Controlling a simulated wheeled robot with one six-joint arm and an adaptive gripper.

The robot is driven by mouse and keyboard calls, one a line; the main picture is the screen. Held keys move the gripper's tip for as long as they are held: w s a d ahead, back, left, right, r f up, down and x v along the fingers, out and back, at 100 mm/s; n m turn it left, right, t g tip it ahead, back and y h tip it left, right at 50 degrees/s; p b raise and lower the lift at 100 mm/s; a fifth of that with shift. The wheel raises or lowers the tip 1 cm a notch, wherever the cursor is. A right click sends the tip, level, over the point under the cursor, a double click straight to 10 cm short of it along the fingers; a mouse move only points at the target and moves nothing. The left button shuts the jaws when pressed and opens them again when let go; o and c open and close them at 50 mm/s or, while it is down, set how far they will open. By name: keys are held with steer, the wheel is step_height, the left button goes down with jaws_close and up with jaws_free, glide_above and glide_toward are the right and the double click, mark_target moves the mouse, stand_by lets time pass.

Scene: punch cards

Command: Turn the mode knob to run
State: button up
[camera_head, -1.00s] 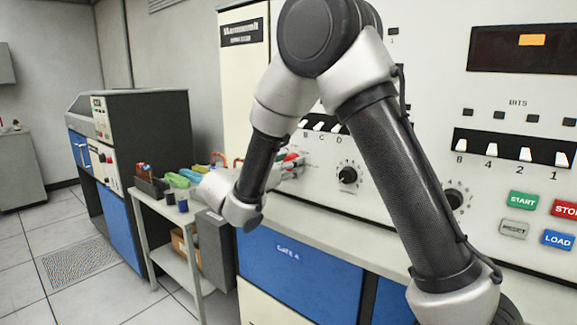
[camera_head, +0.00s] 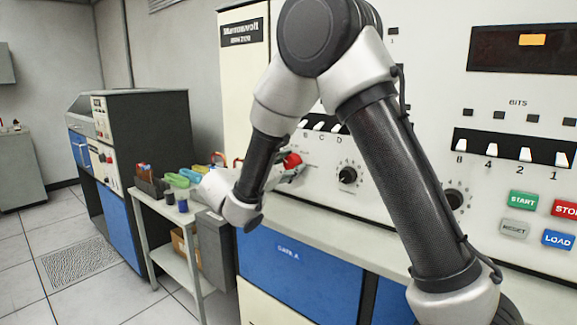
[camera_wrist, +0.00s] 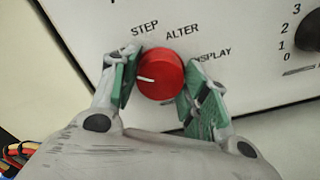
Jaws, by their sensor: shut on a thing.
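The mode knob (camera_wrist: 161,77) is round and red with a white pointer line. The left finger hides the panel left of the knob. In the head view the red knob (camera_head: 292,160) shows at the tip of my gripper (camera_head: 285,173), low on the white panel.
A black dial (camera_head: 347,175) sits right of the knob, below white switches (camera_head: 318,126). START (camera_head: 523,200) and other buttons are at the far right. A small cart (camera_head: 160,215) with coloured items stands left of the panel. The floor (camera_head: 40,290) at the left is clear.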

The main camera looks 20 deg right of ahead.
steer(key=shift+m, duration=1)
steer(key=o, duration=1.1)
steer(key=shift+c, duration=0.2)
steer(key=v, duration=1.2)
